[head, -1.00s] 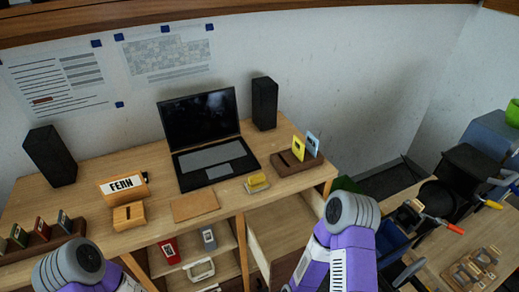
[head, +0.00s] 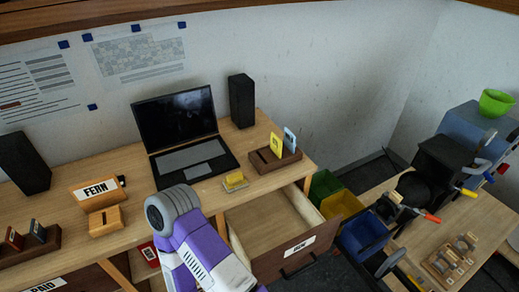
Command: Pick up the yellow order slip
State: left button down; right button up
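A yellow card (head: 276,143), which looks like the order slip, stands upright in a brown wooden holder (head: 262,165) at the right end of the desk. A light blue card (head: 290,140) stands beside it in the same holder. One of my purple and white arms rises from the bottom, in front of the desk, left of the open drawer. It looks like the right arm. Neither gripper's fingers show, so I cannot see what they hold.
A labelled drawer (head: 245,228) stands open and looks empty below the holder. A laptop (head: 180,130), a speaker (head: 242,101) and a yellow block (head: 234,179) are on the desk. Coloured bins (head: 363,236) and a workbench (head: 480,225) stand to the right.

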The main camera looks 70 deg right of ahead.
aim_at(277, 144)
jog(key=k, duration=1.05)
jog(key=z, duration=1)
jog(key=i, duration=0.45)
jog(key=z, duration=0.05)
